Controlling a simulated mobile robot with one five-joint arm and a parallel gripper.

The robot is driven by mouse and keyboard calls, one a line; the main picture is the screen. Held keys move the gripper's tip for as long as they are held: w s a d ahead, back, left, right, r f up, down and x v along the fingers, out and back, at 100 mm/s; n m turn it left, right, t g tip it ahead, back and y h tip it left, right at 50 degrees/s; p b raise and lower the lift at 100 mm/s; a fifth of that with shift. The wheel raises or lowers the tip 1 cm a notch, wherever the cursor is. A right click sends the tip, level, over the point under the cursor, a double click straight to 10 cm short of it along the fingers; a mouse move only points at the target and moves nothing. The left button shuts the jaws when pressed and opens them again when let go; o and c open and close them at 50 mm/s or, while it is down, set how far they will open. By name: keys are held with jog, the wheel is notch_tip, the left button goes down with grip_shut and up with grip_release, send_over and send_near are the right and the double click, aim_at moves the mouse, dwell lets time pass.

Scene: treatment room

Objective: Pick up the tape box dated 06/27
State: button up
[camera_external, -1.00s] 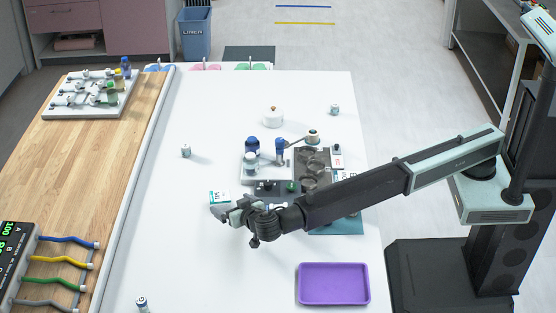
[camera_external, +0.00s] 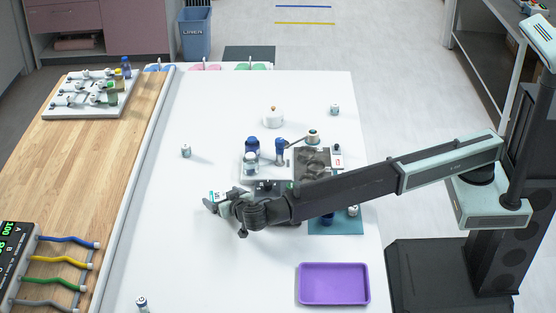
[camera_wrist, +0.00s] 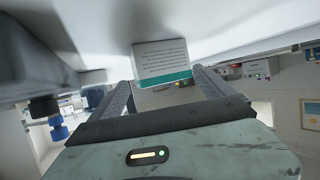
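A small white box with a teal band (camera_external: 217,196) is at the left end of my arm in the external view, partly hidden by my gripper (camera_external: 224,200). In the wrist view the box (camera_wrist: 163,61) shows a face of small text above a teal edge, between the ends of my two fingers. My gripper (camera_wrist: 163,80) is open, with a finger on either side of the box and at most narrow gaps. I cannot read a date on the box.
A purple tray (camera_external: 334,284) lies at the front right of the white table. A light block with blue bottles (camera_external: 252,146) and a dark panel stand behind my arm. Small jars (camera_external: 186,151) stand apart. The table left of the box is clear.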

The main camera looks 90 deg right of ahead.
aim_at(223, 197)
jog(key=c, duration=1.1)
notch_tip(223, 197, up, 10)
jog(key=p, duration=1)
jog(key=shift+r, duration=0.15)
